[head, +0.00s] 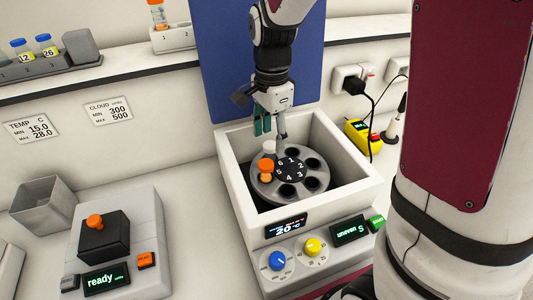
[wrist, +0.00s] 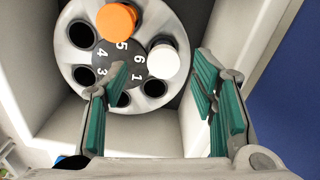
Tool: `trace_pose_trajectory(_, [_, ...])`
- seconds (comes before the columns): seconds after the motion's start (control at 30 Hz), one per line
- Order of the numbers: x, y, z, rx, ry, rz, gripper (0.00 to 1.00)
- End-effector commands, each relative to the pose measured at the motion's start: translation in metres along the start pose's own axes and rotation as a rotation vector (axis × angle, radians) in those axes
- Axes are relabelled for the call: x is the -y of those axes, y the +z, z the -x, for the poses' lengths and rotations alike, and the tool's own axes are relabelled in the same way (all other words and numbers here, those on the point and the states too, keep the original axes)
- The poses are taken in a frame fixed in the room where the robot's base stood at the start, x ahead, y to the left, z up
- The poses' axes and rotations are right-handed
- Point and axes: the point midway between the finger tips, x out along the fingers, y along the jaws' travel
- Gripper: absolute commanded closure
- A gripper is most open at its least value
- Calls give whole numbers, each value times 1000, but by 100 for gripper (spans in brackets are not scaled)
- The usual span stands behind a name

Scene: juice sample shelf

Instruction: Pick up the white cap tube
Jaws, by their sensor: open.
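The white cap tube (head: 269,147) sits in the grey numbered rotor (head: 262,190) inside the white machine. Its round white cap (wrist: 164,61) shows in the wrist view by the number 6, and its body is hidden in the slot. My gripper (head: 270,127) is above the rotor's back edge, close to the white cap. In the wrist view my gripper's green-padded fingers (wrist: 160,85) are apart, with the white cap appearing between their tips. Nothing is held. I cannot tell how far above the cap the fingertips are.
An orange cap tube (head: 266,168) stands beside the white one, by the number 5; its cap (wrist: 116,22) is near my left finger in the wrist view. The machine's high walls (head: 345,160) surround the rotor. Other rotor slots look empty.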

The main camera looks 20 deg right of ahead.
Motion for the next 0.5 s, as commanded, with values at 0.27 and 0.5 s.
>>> trace_pose_trajectory(0.27, [3, -1, -28, 0, 5, -1, 47])
trace_pose_trajectory(0.5, [4, -1, -53, -1, 1, 2, 47])
